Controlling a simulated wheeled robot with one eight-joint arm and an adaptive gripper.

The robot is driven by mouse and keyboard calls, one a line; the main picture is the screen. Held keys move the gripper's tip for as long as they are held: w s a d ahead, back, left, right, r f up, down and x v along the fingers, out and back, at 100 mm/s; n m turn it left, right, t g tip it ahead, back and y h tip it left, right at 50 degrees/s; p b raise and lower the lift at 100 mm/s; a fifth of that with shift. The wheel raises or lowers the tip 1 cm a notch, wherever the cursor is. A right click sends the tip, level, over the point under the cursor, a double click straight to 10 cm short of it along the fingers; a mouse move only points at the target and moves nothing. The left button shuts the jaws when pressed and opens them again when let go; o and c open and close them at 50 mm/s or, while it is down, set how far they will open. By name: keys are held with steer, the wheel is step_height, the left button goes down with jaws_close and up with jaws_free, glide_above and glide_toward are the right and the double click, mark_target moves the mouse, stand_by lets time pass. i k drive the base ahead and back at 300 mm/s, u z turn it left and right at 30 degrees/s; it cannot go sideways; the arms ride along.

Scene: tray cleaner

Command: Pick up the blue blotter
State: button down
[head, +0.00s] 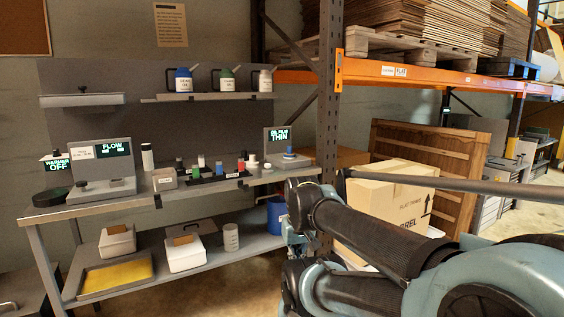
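No object is clearly recognisable as a blotter. Two small blue things show on the workbench (130,200): a blue piece (219,167) in the black rack of coloured pieces, and a blue-topped piece (289,152) on the grey stand at the bench's right end. I cannot tell which is the blotter. My arm fills the lower right, in front of the bench's right end. What seems to be part of my gripper (295,237) shows between the arm links, apart from both blue things. Its fingers cannot be made out.
The black rack (208,178) stands mid-bench beside a grey box (164,179). The FLOW unit (100,165) is at left. Jugs stand on the shelf (205,97) above. White boxes and a yellow tray (115,275) sit below. An orange-beamed rack post (329,110) and cardboard box (385,210) are at right.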

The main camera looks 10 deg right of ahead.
mark_target(289, 154)
steer(key=u, duration=0.05)
steer(key=k, duration=0.45)
steer(key=z, duration=0.6)
steer(key=i, duration=1.6)
steer(key=u, duration=0.55)
